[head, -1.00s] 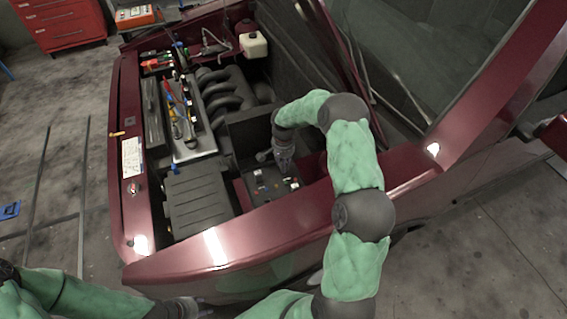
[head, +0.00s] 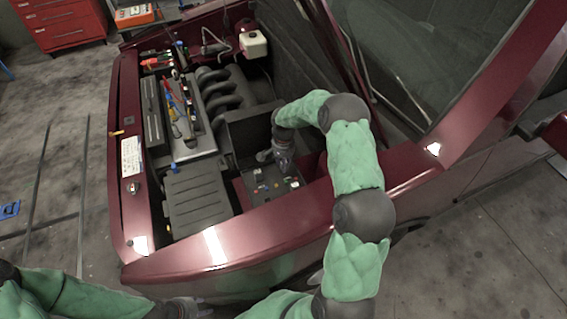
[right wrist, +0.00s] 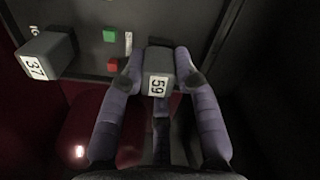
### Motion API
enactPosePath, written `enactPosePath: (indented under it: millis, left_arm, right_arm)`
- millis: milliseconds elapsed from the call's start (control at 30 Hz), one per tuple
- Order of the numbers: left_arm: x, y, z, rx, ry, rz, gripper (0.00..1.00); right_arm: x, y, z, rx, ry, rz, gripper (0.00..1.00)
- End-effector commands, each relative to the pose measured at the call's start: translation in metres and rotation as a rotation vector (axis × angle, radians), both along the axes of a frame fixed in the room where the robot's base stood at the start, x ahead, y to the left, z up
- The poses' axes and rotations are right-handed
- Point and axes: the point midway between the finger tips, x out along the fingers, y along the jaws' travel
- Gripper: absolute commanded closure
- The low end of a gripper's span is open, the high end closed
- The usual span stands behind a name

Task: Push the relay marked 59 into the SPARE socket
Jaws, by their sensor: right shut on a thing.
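The relay marked 59 (right wrist: 158,84) is a grey block with a white label, held between the two fingers of my right gripper (right wrist: 160,76) in the right wrist view. It hides the part of the dark fuse-box panel (right wrist: 85,58) right behind it, so I cannot tell whether it touches a socket. In the head view my right gripper (head: 283,165) is over the fuse box (head: 268,186) in the engine bay. A narrow pale label (right wrist: 128,43) stands beside the relay; its text is unreadable. My left gripper (head: 188,308) is at the bottom edge, its jaws unclear.
A grey relay marked 37 (right wrist: 46,56) stands to the left on the panel. A green fuse (right wrist: 110,36) and a red fuse (right wrist: 112,65) sit between the relays. The dark red fender (head: 235,247) runs along the near side of the bay.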

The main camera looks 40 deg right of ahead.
Motion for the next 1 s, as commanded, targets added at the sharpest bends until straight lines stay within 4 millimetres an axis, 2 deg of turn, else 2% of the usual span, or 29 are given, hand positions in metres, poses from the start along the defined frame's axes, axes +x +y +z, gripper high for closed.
enactPosePath:
  millis: [267, 300, 400, 767, 867, 1000]
  left_arm:
    - [0.000, 0.000, -0.004, 0.000, 0.000, 0.000, 0.60]
    - [0.000, 0.000, -0.004, 0.000, 0.000, 0.000, 0.60]
    - [0.000, 0.000, -0.004, 0.000, 0.000, 0.000, 0.60]
    - [0.000, 0.000, -0.004, 0.000, 0.000, 0.000, 0.60]
    - [0.000, 0.000, -0.004, 0.000, 0.000, 0.000, 0.60]
    - [0.000, 0.000, -0.004, 0.000, 0.000, 0.000, 0.60]
  right_arm:
    - [0.000, 0.000, -0.005, 0.000, 0.000, 0.000, 1.00]
    - [0.000, 0.000, -0.005, 0.000, 0.000, 0.000, 0.65]
    - [0.000, 0.000, -0.005, 0.001, 0.000, 0.000, 0.41]
    - [0.000, 0.000, -0.003, 0.000, 0.000, 0.000, 0.41]
    - [0.001, 0.000, 0.005, -0.001, -0.003, -0.001, 0.41]
    - [0.001, 0.000, 0.028, -0.001, -0.005, -0.001, 0.41]
